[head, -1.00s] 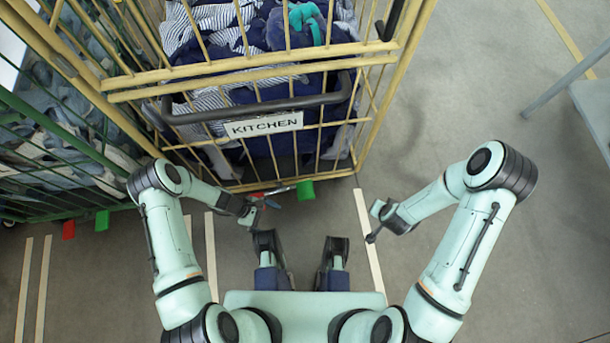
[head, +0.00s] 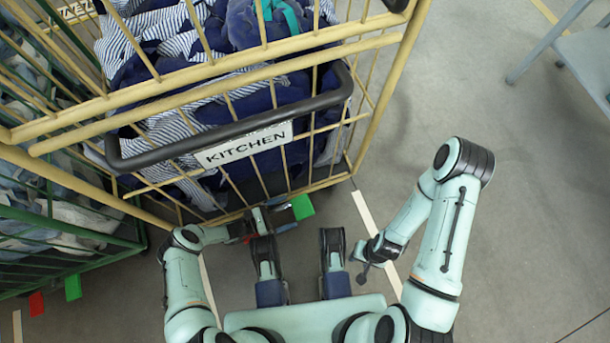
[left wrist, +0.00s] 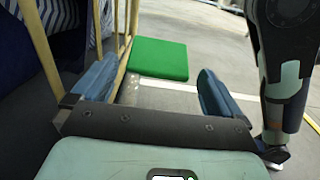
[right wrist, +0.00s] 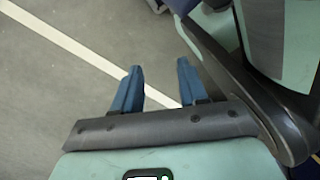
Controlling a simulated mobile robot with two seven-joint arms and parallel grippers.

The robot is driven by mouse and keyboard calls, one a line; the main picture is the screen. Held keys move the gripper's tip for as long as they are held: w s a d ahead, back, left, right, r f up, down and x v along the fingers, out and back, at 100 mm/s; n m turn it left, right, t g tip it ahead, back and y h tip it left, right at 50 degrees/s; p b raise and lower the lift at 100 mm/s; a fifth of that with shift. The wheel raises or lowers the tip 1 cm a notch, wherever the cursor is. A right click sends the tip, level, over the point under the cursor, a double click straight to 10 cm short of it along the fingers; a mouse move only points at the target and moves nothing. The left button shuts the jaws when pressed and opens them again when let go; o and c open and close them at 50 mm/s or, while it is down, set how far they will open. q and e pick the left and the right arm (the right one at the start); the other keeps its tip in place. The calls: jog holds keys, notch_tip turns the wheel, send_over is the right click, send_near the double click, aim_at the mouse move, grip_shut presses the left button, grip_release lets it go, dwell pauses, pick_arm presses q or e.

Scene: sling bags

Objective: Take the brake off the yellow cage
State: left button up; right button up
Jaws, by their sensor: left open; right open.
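The yellow cage (head: 228,77) stands in front of me, with a dark handle (head: 240,127) and a KITCHEN sign (head: 243,145). Its green pedal (head: 302,207) sticks out at the bottom edge, just right of my left gripper (head: 278,217). The left wrist view shows the green pedal (left wrist: 158,58) flat and beyond the open, empty fingers (left wrist: 155,88), apart from them. A bit of red shows by the left gripper in the head view, mostly hidden by it. My right gripper (head: 366,258) is open and empty above the floor; it also shows in the right wrist view (right wrist: 155,88).
Striped and blue cloth (head: 200,40) fills the yellow cage. A green cage (head: 75,225) stands close on the left, with its own red pedal (head: 36,303) and green pedal (head: 73,287). A grey table (head: 585,55) is at the upper right. The floor at right is clear.

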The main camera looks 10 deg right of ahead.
aim_at(300, 207)
pick_arm(q)
jog(key=b+x, duration=0.1)
jog(key=x, duration=0.7)
pick_arm(e)
jog(key=shift+s+d+f+g, duration=0.1)
jog(key=shift+s+f+g, duration=0.25)
jog(key=shift+s, duration=0.5)
pick_arm(q)
jog(key=shift+c, duration=0.3)
